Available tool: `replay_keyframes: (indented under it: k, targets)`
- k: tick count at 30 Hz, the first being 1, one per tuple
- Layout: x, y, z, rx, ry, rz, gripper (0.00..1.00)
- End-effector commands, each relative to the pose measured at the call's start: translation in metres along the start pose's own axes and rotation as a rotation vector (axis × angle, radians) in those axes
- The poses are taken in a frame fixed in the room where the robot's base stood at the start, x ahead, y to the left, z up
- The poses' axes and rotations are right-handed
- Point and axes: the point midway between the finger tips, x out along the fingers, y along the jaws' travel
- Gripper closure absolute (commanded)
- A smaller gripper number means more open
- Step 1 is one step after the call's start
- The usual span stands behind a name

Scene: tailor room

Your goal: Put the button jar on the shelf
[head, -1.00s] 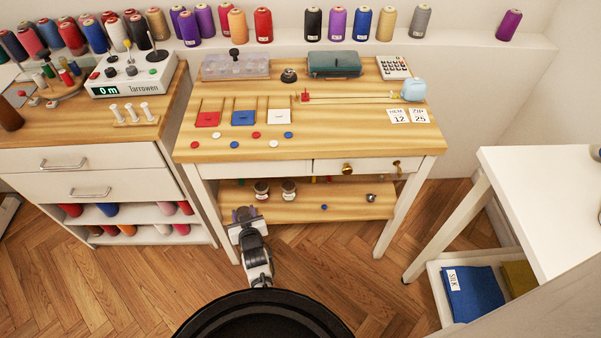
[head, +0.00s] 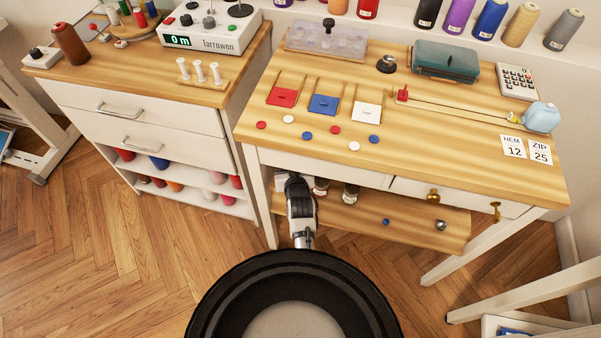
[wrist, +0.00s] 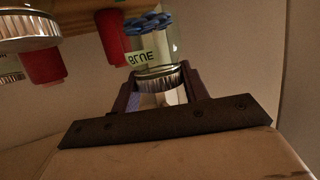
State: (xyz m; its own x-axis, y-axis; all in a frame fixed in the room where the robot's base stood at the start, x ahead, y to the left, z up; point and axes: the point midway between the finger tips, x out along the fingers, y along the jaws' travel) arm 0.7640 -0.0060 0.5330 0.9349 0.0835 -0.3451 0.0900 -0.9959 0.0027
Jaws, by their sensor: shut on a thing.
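My gripper (wrist: 160,94) is shut on a glass jar (wrist: 168,45) of blue buttons in the wrist view. The jar has a ribbed metal lid and a label reading BLUE. It looks upside down in this picture, with its lid between the dark fingers. In the head view my gripper (head: 296,184) is at the left end of the worktable's lower shelf (head: 400,222); the held jar is hidden there. Two more jars stand on that shelf just right of my gripper, a nearer one (head: 320,187) and another (head: 350,193).
The worktable (head: 440,155) bears loose buttons, coloured squares and a teal box. Spools line a wall ledge behind it. A drawer cabinet (head: 150,128) with spools on its open shelves stands left. A metal lid (wrist: 28,32) and red spools (wrist: 113,40) show near the held jar. Floor is clear front left.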

Motion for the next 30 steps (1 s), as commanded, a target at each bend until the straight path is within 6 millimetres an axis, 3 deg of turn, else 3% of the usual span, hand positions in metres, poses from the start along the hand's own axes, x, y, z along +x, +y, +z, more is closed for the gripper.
replay_keyframes:
  k: [14, 27, 28, 30]
  targets:
    - [0.021, -0.001, 0.055, 0.002, 0.002, -0.001, 0.85]
    - [0.023, 0.0, 0.062, 0.002, 0.004, 0.001, 0.85]
    - [0.022, 0.0, 0.06, 0.001, 0.002, 0.001, 0.52]
    - [0.022, 0.0, 0.06, 0.001, 0.002, 0.001, 0.42]
